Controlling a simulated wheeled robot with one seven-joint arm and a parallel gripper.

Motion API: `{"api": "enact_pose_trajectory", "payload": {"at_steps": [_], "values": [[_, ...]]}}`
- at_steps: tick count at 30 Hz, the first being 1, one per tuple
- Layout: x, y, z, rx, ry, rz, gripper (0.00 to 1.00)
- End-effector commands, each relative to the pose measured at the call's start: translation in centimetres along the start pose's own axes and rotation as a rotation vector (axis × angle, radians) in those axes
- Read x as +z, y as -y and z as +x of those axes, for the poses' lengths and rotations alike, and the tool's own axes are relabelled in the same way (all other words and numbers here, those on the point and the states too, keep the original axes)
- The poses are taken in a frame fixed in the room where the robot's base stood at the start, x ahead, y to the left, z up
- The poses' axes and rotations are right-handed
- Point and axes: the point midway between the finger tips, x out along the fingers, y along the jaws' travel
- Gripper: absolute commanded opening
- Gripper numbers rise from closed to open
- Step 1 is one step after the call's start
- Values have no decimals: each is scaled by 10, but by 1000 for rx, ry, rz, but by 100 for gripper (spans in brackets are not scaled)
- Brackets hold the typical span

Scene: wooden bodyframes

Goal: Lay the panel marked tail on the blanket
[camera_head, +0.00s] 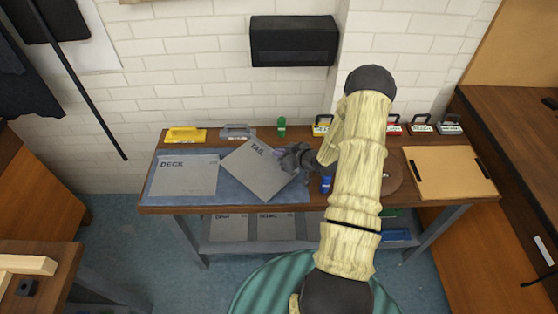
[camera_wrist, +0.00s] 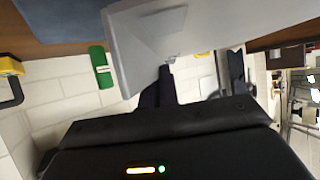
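The grey panel marked TAIL (camera_head: 252,172) is turned at an angle over the right part of the blue blanket (camera_head: 215,197) on the workbench. Its back corner overlaps the bench's back edge in the head view. My gripper (camera_head: 297,160) is at the panel's right edge. In the wrist view, my gripper's dark fingers (camera_wrist: 166,78) meet the edge of the pale panel (camera_wrist: 200,40) and appear shut on it. The panel looks held up, but its exact height above the blanket is hard to tell. The panel marked DECK (camera_head: 185,177) lies on the blanket's left part.
A yellow tool (camera_head: 185,135), a grey tool (camera_head: 237,132) and a green bottle (camera_head: 282,127) stand along the bench's back. A blue item (camera_head: 326,185) is right of my gripper. More panels (camera_head: 229,227) sit on the lower shelf.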

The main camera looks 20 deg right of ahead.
Motion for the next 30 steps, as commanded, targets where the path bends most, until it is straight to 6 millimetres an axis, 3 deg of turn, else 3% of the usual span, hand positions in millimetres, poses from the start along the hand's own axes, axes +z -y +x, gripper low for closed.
{"api": "enact_pose_trajectory", "payload": {"at_steps": [5, 15, 28, 30], "values": [[1, 0, 1, -1, -1, 1, 0], [34, 0, 18, -2, -1, 3, 0], [39, 0, 22, -1, -2, 0, 0], [39, 0, 21, -1, 0, 0, 14]]}}
